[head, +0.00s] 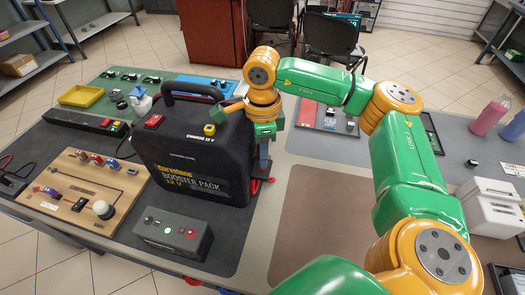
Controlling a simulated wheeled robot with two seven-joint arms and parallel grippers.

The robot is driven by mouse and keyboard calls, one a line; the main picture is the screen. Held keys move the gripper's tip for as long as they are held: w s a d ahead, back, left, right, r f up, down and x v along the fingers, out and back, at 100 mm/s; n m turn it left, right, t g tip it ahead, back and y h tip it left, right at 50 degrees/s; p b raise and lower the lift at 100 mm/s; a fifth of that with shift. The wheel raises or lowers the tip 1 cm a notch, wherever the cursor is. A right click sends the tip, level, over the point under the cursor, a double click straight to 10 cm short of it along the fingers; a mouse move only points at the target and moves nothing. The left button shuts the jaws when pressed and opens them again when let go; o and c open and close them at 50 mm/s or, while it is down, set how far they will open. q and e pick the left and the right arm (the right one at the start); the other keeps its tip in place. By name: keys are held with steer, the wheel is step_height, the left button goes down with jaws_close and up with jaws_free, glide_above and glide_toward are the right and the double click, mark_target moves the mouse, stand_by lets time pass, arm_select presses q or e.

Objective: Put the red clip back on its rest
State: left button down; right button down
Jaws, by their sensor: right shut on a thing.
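The black booster pack (188,165) stands upright on a dark mat at the left of the table, its handle on top. My right gripper (262,170) points down close against the pack's right side. It is shut on what looks like the red clip (255,186), of which only small red parts show low beside the pack. The pack's edge and my wrist hide most of the clip, its rest and the fingertips. I cannot tell whether the clip touches its rest. My left gripper is not in view.
A wooden board with switches (85,190) and a grey box with lit buttons (172,236) lie in front of the pack. A bare brown mat (322,222) lies to the right.

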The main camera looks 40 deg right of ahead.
steer(key=shift+r, duration=0.1)
stand_by(0.3)
steer(key=shift+f+b, duration=0.3)
steer(key=shift+f, duration=0.1)
stand_by(0.4)
steer(key=shift+f, duration=0.15)
steer(key=shift+f+b, duration=0.2)
steer(key=shift+b, duration=0.25)
steer(key=shift+f, duration=0.1)
stand_by(0.4)
